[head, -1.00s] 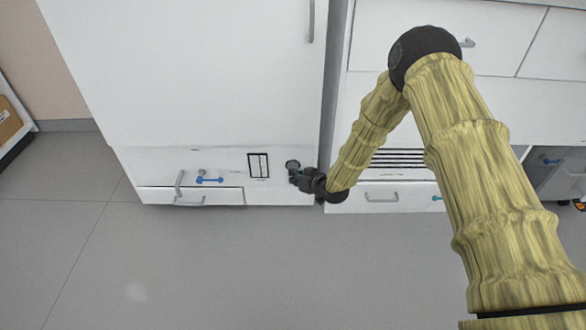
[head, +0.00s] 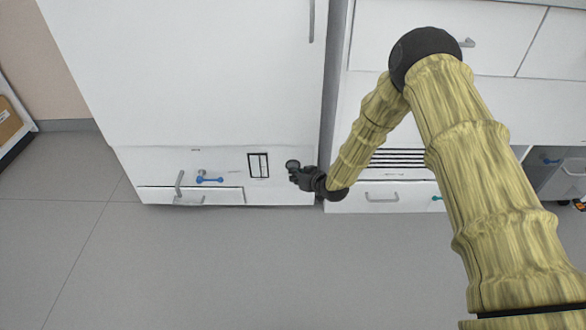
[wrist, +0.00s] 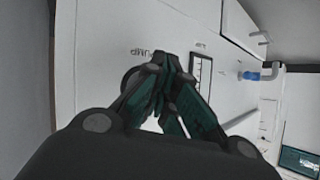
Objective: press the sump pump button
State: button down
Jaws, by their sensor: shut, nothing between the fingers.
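The sump pump button (head: 292,163) is a dark round disc low on the white cabinet front in the head view. In the wrist view the button (wrist: 128,77) shows partly, behind and left of my fingertips, under lettering that reads "PUMP". My gripper (head: 294,175) is shut and empty, its tips at the lower edge of the button in the head view. In the wrist view my gripper (wrist: 167,66) covers much of the button. I cannot tell whether the tips touch it.
A black-framed panel (head: 258,166) is just left of the button. A blue-handled valve (head: 209,180) and a drawer (head: 217,196) are further left. A dark gap and a vented cabinet (head: 398,158) lie to the right. The grey floor (head: 230,270) in front is clear.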

jog(key=shift+w, duration=0.15)
dwell(0.3)
jog(key=shift+s+p, duration=0.6)
jog(key=shift+s, duration=0.4)
jog(key=s+p, duration=0.3)
jog(key=s, duration=0.3)
dwell(0.4)
